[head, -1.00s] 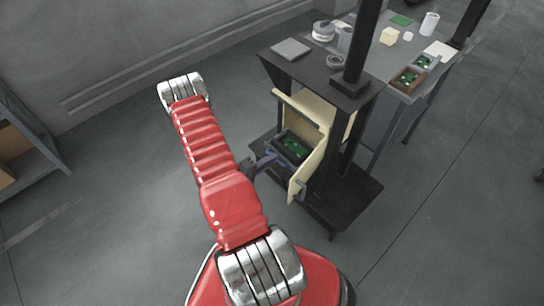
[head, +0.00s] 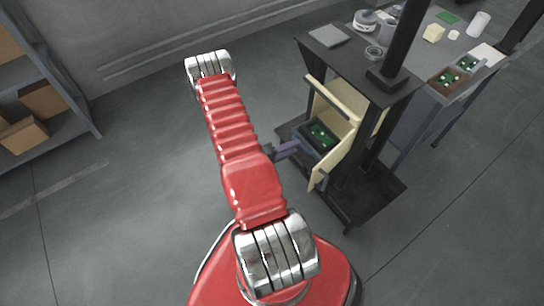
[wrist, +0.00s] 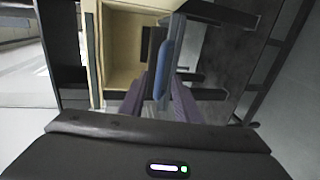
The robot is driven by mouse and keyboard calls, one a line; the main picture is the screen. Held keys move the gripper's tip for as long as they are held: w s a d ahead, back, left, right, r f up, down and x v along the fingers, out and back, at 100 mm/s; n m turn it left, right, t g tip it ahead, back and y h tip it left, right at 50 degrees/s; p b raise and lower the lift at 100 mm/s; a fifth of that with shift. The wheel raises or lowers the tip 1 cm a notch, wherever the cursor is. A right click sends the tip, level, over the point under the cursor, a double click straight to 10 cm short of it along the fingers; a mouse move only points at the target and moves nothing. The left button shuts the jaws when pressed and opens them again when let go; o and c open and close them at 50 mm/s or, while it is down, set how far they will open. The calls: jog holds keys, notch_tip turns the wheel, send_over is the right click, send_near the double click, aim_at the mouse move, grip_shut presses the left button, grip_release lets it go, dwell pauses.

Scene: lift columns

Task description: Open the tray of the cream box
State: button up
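The cream box (head: 343,98) sits in the dark lift column frame, and its pale open interior also fills the upper left of the wrist view (wrist: 122,47). Its dark tray (head: 310,143), holding green boards (head: 320,134), shows at the box's front, with its near part sticking out. My gripper (head: 297,149) is at the tray's front side. In the wrist view its two purple fingers (wrist: 160,95) stand apart, with a blue handle bar (wrist: 163,70) between them. A gap shows on the bar's left; contact on the right cannot be told.
A grey table (head: 413,55) behind the column carries a white cylinder, small trays with green boards and other items. A grey shelf (head: 75,133) with cardboard boxes stands at the left.

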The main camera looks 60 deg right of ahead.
jog(key=v, duration=1.1)
jog(key=shift+a, duration=0.4)
jog(key=shift+w, duration=0.1)
